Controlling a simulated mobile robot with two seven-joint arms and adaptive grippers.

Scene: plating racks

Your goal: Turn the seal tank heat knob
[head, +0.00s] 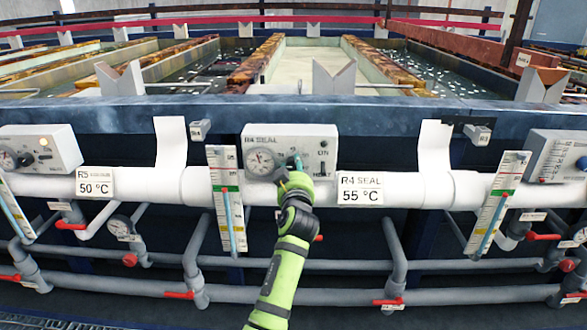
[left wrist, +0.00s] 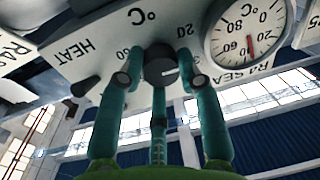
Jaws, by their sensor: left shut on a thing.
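The R4 SEAL control box (head: 318,146) is a pale grey panel with a dial gauge (head: 262,161) on its left and HEAT and ON labels on its right. In the head view my left gripper (head: 294,163) covers most of the knob. My right gripper is not in view.
A white pipe (head: 450,190) runs below the box, with an R4 SEAL 55 °C sign (head: 360,188) and a level gauge (head: 227,200) nearby. A small dark switch (left wrist: 85,86) sits beside HEAT. Grey pipes with red valve handles lie lower. Open tanks lie behind the blue beam (head: 400,112).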

